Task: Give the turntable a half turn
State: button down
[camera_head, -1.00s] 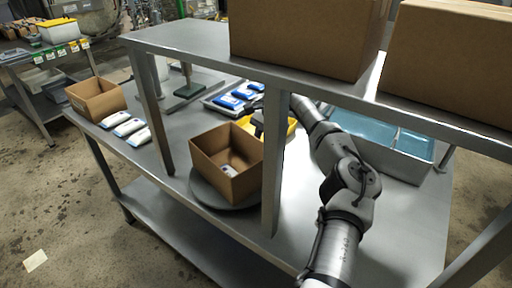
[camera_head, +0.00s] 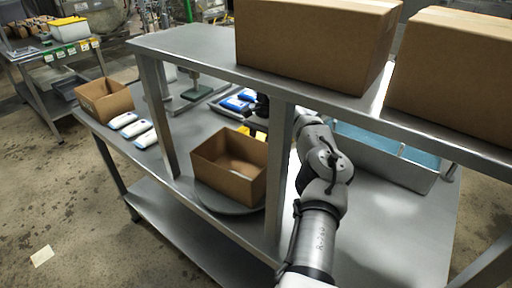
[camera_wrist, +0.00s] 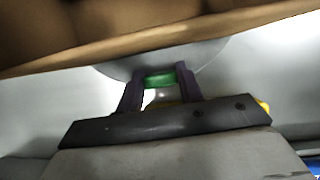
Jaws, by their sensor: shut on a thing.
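The turntable is a grey disc (camera_head: 228,206) on the steel bench, under an open cardboard box (camera_head: 222,180). Its rim also shows in the wrist view (camera_wrist: 205,52), below the box's underside edge (camera_wrist: 110,48). My gripper (camera_head: 258,112) is behind the box in the head view, and the post partly hides my arm. In the wrist view my gripper (camera_wrist: 159,82) is shut on a small green piece (camera_wrist: 160,80) at the turntable's rim. How the piece joins the disc is hard to see.
An upright post (camera_head: 280,175) and an upper shelf (camera_head: 330,90) with large cartons (camera_head: 315,40) stand close to my arm. Blue-and-white packs (camera_head: 238,101) lie behind the box. White packs (camera_head: 133,127) and another box (camera_head: 104,98) are at left, and a blue-lined tray (camera_head: 385,150) at right.

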dwell(0.3)
jog(key=c, duration=0.9)
grip_release()
jog(key=shift+r, duration=0.1)
